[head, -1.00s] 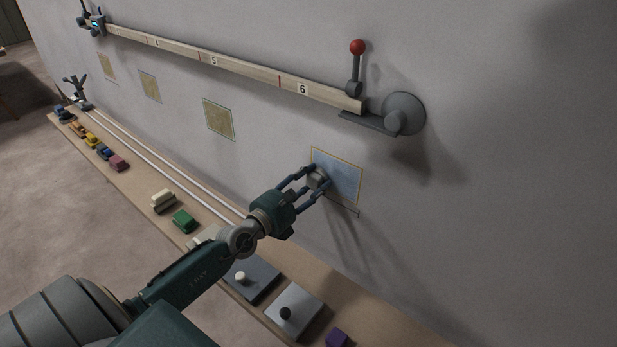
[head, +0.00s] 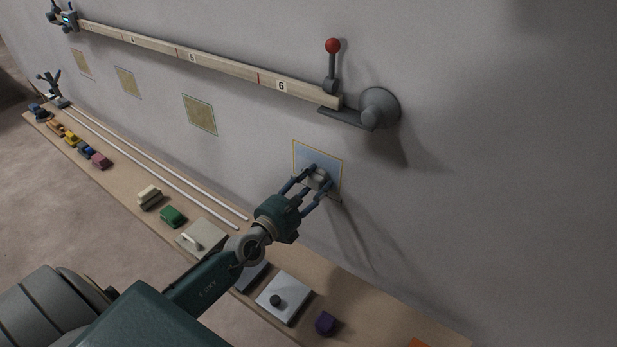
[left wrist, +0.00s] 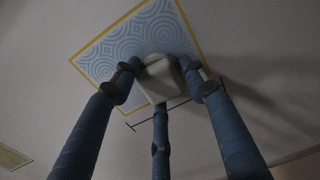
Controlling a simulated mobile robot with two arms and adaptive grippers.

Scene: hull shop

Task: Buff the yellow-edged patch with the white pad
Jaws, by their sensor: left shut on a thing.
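The yellow-edged patch (head: 302,158) is a pale blue square on the grey wall, right of the other patches. In the left wrist view the patch (left wrist: 115,57) shows a pattern of concentric rings. My left gripper (head: 318,181) is shut on the white pad (head: 318,177), in front of the patch's lower middle. In the left wrist view the pad (left wrist: 158,80) sits between three blue fingers and overlaps the lower part of the patch. It hides the surface behind it, and I cannot tell whether it touches. My right gripper is not in view.
Above runs a numbered wooden rail (head: 222,66) with a red-knobbed lever (head: 332,62) at its right end. Other patches, like the tan one (head: 199,114), lie left.

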